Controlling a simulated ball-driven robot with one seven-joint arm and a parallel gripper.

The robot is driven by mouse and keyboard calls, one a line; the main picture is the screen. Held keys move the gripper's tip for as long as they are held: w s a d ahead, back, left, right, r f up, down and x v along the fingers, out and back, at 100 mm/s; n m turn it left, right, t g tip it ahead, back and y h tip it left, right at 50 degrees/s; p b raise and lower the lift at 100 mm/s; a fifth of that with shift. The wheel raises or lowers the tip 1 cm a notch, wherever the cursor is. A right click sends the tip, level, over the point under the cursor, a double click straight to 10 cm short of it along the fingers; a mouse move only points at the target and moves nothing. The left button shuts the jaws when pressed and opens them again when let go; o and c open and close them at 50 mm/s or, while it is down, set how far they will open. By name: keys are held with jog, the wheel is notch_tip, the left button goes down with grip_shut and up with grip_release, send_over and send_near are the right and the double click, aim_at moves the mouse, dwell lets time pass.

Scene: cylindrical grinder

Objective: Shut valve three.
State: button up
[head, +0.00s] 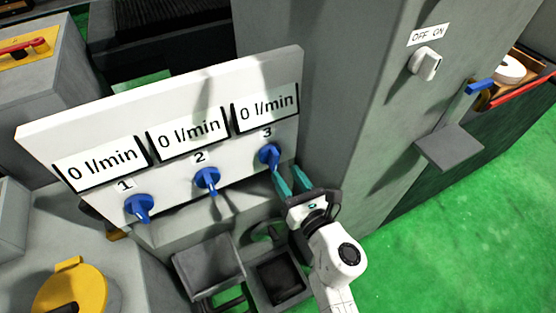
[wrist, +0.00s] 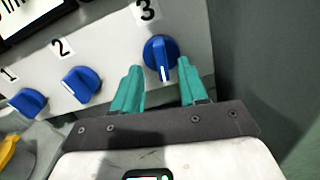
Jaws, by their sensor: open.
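Valve three (head: 269,155) is a blue knob under the number 3 on a white panel, and its display reads 0 l/min. In the wrist view valve three (wrist: 161,58) has a white mark on its handle, which points down. My gripper (head: 290,180) is open, with its teal fingers close to valve three. In the wrist view my gripper (wrist: 160,78) has one finger to the lower left of the knob and one to its right, with nothing held. I cannot tell whether a finger touches the knob.
Valve one (head: 138,208) and valve two (head: 207,180) are blue knobs to the left on the same panel (head: 150,110). A grey cabinet with an OFF ON switch (head: 425,63) stands to the right. Grey boxes (head: 208,264) lie below the panel. Green floor is clear at lower right.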

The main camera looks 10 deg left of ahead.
aim_at(277, 160)
jog(key=x, duration=0.6)
jog(key=shift+b, duration=0.35)
grip_shut()
